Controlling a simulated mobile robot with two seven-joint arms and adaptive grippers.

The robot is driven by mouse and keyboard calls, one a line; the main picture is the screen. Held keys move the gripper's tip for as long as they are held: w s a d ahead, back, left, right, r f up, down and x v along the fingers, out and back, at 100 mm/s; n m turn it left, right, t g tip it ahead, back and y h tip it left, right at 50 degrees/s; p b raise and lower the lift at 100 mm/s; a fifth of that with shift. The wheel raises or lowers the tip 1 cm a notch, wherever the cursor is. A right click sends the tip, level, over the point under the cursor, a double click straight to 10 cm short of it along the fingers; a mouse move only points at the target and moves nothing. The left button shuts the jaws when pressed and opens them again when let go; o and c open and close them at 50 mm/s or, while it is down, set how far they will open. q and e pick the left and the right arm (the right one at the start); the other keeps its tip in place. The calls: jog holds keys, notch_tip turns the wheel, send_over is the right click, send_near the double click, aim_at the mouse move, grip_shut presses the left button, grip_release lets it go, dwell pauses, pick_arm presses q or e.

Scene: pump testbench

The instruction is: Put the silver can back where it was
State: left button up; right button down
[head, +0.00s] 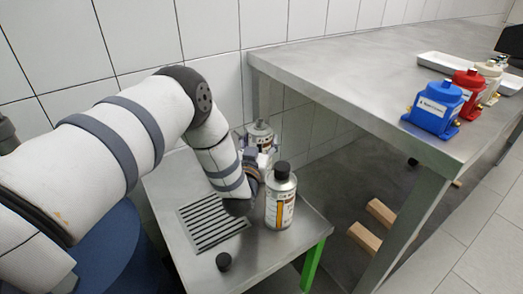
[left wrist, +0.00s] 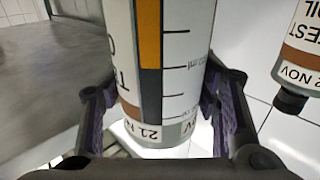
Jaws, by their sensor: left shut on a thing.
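My left gripper (head: 258,150) reaches down over the low metal table and is shut on a silver can (head: 260,130) with a pale label. In the left wrist view the held can (left wrist: 165,60) fills the space between the two fingers of the left gripper (left wrist: 165,115). Its label carries an orange and dark stripe, scale marks and a partly hidden date. My arm and gripper hide its lower part in the head view, so I cannot tell whether it touches the table. My right gripper is not in view.
A second can with a black cap (head: 280,198) stands upright at the table's front right, close to my gripper. The higher workbench (head: 350,80) bears blue (head: 435,108) and red (head: 468,92) pumps.

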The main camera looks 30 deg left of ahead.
pick_arm(q)
notch_tip(320, 180, down, 2)
jog(key=shift+f, duration=0.15)
jog(key=o, duration=1.6)
jog(key=v, duration=0.7)
jog(key=shift+s+p, duration=0.2)
jog(key=shift+p, duration=0.2)
